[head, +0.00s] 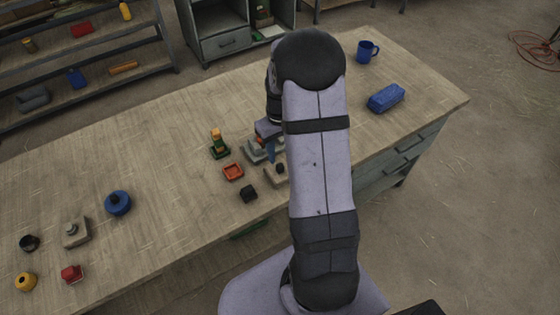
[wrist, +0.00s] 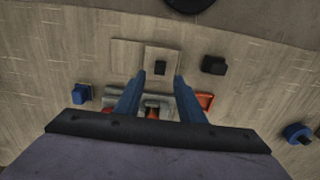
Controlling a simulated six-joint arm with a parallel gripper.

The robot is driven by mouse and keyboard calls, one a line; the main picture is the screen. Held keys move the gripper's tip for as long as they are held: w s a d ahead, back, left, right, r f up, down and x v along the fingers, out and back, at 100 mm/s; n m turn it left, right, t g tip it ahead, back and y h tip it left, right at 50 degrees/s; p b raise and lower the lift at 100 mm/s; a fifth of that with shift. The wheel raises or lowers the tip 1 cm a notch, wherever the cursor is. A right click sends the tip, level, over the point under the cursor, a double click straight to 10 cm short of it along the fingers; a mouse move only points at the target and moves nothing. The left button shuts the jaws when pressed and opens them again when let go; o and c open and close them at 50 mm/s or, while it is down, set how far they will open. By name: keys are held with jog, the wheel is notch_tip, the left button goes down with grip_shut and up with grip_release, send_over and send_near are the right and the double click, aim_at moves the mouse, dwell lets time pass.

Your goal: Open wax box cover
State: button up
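A small pale box with a dark knob on top (head: 275,175) sits on the bench, partly behind my arm; I take it for the wax box. Its flat lid (wrist: 150,56) and dark knob (wrist: 160,67) lie just beyond my fingertips in the wrist view, and the lid looks shut. My gripper (wrist: 160,78) points down with its two blue fingers apart and nothing seen held between them. In the head view my gripper (head: 268,143) is mostly hidden by my arm. Whether a finger touches the box cannot be told.
A grey fixture (head: 253,153) with an orange part stands beside the box. A blue case (head: 386,98) and mug (head: 367,51) stand farther right.

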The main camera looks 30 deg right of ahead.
aim_at(280, 165)
jog(key=shift+f+p, duration=0.8)
jog(key=shift+f, duration=2.15)
jog(key=shift+c, duration=0.2)
